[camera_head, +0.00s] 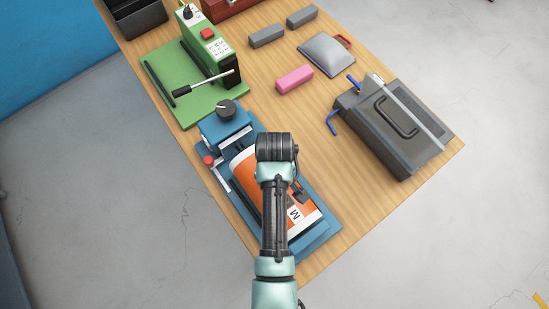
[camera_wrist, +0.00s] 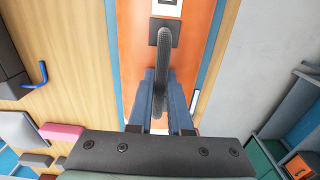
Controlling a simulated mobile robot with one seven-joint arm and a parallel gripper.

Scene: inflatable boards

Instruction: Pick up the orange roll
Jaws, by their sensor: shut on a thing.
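The orange roll (camera_head: 244,176) lies over the blue bench device (camera_head: 222,127) at the table's near edge, partly covered by my arm. It has a white end band marked with an "M". I cannot tell whether it touches the device's bed. In the wrist view, the orange surface (camera_wrist: 133,58) fills the middle, with a dark ribbed handle (camera_wrist: 163,42) standing up from it. My gripper (camera_wrist: 161,76) has its blue fingers shut on this handle, one on each side. In the head view, my arm hides the fingers.
A green press (camera_head: 207,55) on a green base stands behind the blue device. To the right are a grey case (camera_head: 395,125), a pink block (camera_head: 294,79), a grey pillow-shaped bag (camera_head: 326,54) and grey blocks (camera_head: 266,36). Bare wood lies between the device and the case.

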